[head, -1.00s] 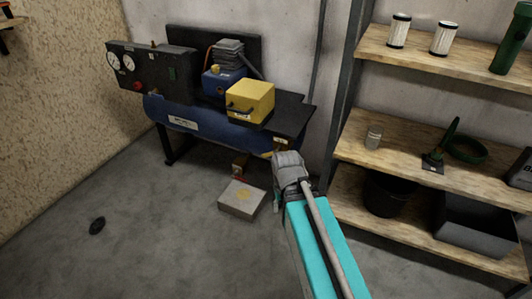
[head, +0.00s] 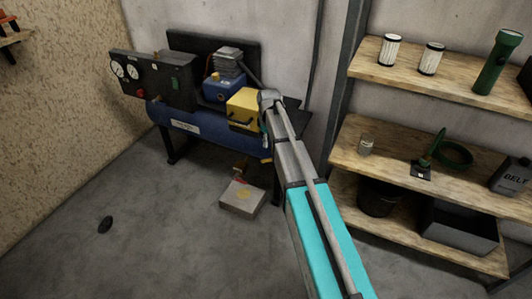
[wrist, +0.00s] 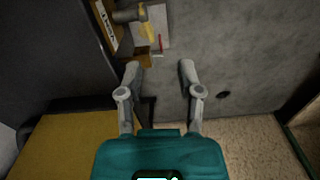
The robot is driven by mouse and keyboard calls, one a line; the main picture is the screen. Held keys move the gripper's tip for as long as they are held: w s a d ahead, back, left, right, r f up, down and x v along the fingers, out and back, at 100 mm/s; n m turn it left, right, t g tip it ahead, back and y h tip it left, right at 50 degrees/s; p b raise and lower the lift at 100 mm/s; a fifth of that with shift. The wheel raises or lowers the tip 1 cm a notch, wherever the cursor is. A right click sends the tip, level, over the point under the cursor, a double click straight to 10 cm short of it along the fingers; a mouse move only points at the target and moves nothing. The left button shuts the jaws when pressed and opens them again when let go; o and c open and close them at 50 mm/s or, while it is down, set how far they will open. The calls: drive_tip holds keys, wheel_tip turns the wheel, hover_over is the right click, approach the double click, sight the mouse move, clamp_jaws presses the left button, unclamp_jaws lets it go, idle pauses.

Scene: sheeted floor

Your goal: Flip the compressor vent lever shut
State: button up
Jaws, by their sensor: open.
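The compressor has a blue tank (head: 190,124) under a dark top and stands against the back wall. A yellow lever (wrist: 147,27) sits on a grey fitting (wrist: 128,15) at the top of the wrist view. A small yellow piece at the tank's right end (head: 266,160) looks like the same lever in the head view. I cannot tell its exact angle. My gripper (wrist: 160,68) is open and empty, its fingers apart, pointing toward the lever side but short of it. In the head view my gripper (head: 264,130) hangs by the tank's right end, partly hidden by my arm.
A yellow box (head: 243,105) on the compressor top is close to my gripper. A gauge panel (head: 150,80) stands at left. A pale box (head: 241,199) lies on the floor below. Wooden shelves (head: 400,165) stand right of my arm. The floor at left is mostly clear.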

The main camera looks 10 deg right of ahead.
drive_tip(key=shift+w+r+n, duration=0.25)
drive_tip(key=shift+w, duration=0.4)
drive_tip(key=shift+w+r+n, duration=0.25)
drive_tip(key=shift+w, duration=0.35)
drive_tip(key=shift+f, duration=0.1)
wheel_tip(320, 180, down, 14)
drive_tip(key=b, duration=1.3)
drive_tip(key=shift+r, duration=0.2)
clamp_jaws()
